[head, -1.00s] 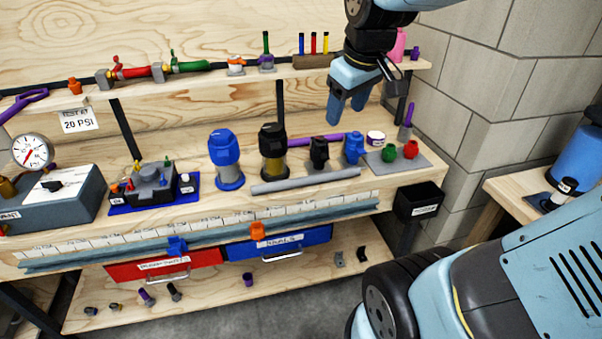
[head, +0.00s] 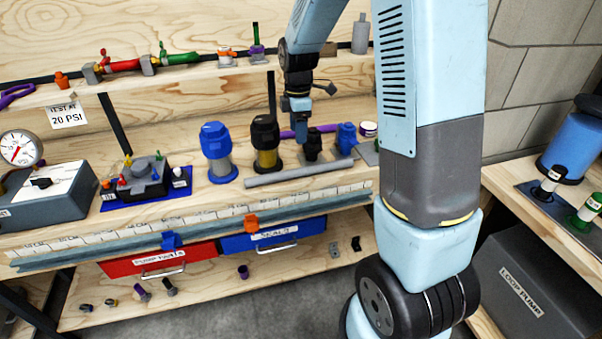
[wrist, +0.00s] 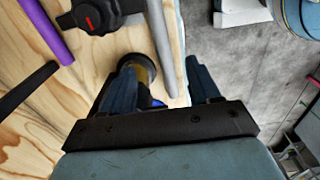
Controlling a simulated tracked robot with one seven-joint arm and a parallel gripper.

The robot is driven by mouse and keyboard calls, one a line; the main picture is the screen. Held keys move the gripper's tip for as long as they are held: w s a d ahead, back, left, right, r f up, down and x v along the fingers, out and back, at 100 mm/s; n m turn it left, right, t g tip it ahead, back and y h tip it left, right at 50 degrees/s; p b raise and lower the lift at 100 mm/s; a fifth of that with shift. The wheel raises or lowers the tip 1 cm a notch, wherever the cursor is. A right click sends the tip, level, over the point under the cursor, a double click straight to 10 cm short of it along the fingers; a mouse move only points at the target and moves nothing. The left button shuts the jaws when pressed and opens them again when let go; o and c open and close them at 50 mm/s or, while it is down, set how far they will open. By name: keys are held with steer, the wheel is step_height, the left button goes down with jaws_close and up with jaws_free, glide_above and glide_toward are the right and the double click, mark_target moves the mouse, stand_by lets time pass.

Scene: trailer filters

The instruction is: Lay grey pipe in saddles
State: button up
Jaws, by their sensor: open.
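The grey pipe (head: 300,173) lies along the front of the wooden bench, in front of the blue-capped and black-capped filters. In the wrist view the grey pipe (wrist: 163,45) runs lengthwise into the gap between my fingers, near the bench edge. My gripper (head: 299,108) is above the back of the bench, over the black fitting. It is open and empty, with its two fingers apart in the wrist view (wrist: 162,82). I cannot clearly identify the saddles; small grey and black brackets (head: 334,249) lie on the lower shelf.
The blue-capped filter (head: 218,155) and black-capped filter (head: 265,146) stand behind the pipe. A purple pipe (head: 307,131) lies farther back. A black fitting (head: 312,147) and blue fitting (head: 346,138) stand close by. The upper shelf (head: 190,76) overhangs the back. My arm hides the bench's right end.

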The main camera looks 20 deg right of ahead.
mark_target(298, 169)
step_height(298, 169, down, 15)
steer(key=shift+w, duration=0.15)
stand_by(0.7)
jaws_close()
stand_by(0.5)
steer(key=shift+r, duration=0.1)
